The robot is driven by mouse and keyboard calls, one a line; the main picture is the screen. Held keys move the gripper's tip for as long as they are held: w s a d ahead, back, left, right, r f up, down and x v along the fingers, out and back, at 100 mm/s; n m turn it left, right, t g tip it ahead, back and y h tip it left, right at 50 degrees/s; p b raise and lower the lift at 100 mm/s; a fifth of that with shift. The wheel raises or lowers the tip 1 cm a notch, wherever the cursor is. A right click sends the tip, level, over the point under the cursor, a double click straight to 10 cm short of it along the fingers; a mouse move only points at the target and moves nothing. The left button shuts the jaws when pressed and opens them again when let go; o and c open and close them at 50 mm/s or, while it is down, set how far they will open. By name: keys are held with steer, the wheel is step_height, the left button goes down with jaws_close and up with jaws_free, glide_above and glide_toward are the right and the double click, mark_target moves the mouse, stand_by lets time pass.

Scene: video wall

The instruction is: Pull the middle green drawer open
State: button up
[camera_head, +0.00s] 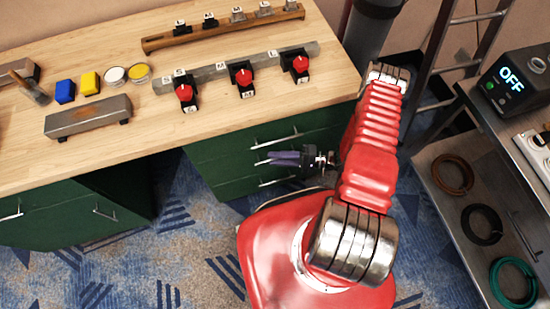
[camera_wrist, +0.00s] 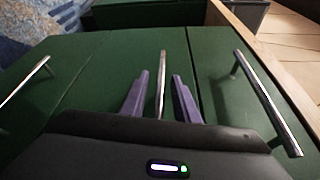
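The green drawer unit (camera_head: 225,154) stands under the right part of the wooden worktop. It has three stacked drawers with bar handles. My gripper (camera_head: 272,158) is at the middle drawer, its purple fingers pointing at the front. In the wrist view the middle handle (camera_wrist: 162,72) lies between the fingers of my gripper (camera_wrist: 161,76), with a visible gap on either side. The middle drawer front (camera_wrist: 118,62) looks flush with its neighbours. The top handle (camera_wrist: 268,103) is at the right of the wrist view and the bottom handle (camera_wrist: 24,80) at the left.
The worktop (camera_head: 140,160) overhangs above my gripper and carries red knobs (camera_head: 242,76), a metal block (camera_head: 88,117) and coloured pots. A cart (camera_head: 440,180) with coiled cables stands at the right, near a ladder. Patterned carpet (camera_head: 180,260) is open in front of the drawers.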

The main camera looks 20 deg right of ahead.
steer(key=shift+a, duration=0.3)
steer(key=shift+c, duration=0.3)
jaws_close()
steer(key=shift+a+f, duration=0.1)
steer(key=shift+a, duration=0.05)
steer(key=shift+s, duration=0.1)
